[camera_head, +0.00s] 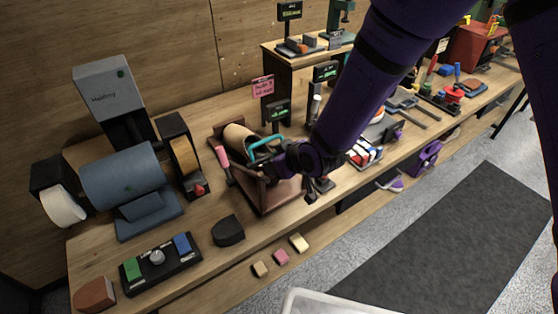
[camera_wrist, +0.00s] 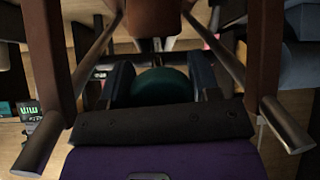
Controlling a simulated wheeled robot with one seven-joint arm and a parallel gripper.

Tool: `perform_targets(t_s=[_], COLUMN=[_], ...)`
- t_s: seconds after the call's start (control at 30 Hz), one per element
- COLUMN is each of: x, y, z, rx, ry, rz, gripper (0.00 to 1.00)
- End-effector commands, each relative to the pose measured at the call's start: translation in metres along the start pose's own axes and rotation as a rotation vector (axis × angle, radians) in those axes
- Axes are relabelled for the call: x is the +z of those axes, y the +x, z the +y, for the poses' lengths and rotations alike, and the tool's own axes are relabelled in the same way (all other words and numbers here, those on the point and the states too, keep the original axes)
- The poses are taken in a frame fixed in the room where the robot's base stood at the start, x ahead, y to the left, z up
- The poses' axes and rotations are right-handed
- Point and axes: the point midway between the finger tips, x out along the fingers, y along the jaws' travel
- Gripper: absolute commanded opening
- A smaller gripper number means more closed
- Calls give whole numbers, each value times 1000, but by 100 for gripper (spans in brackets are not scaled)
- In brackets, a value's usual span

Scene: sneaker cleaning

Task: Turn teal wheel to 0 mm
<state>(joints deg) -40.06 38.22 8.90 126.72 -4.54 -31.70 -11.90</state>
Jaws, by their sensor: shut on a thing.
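The teal wheel (camera_head: 265,146) is on a dark-framed wooden device (camera_head: 266,194) in the middle of the bench. In the wrist view the wheel (camera_wrist: 160,86) sits between my two fingers, dark green in shadow. My gripper (camera_head: 266,161) is shut on it, and the gripper also shows in the wrist view (camera_wrist: 161,82). My wrist hides part of the device and wheel. A small display with green characters (camera_head: 278,112) stands behind the wheel. A display with "mm" (camera_wrist: 28,112) shows at left in the wrist view; I cannot read its value.
A blue motor-like machine (camera_head: 122,178) and a belt sander-like unit (camera_head: 181,155) stand left of the device. A pink-handled tool (camera_head: 222,160) is close beside it. A dark block (camera_head: 228,231) and a button panel (camera_head: 160,263) lie in front. Tools crowd the bench to the right.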

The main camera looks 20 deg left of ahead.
Motion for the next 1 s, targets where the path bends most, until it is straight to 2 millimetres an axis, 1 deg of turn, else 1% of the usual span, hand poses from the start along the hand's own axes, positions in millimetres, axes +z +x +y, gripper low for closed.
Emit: perform_targets(t_s=[0.5, 0.53, 0.57, 0.6, 0.63, 0.9, 1.0], x=[0, 0, 0, 0, 0, 0, 0], y=[0, 0, 0, 0, 0, 0, -4], z=[-1, -1, -1, -1, -1, 0, 0], rx=[1, 1, 1, 1, 1, 2, 3], ry=[-24, -24, -24, -24, -23, -22, -21], rz=[-3, -3, -3, -3, -3, -3, -3], gripper=[33, 58, 65, 75, 80, 80, 80])
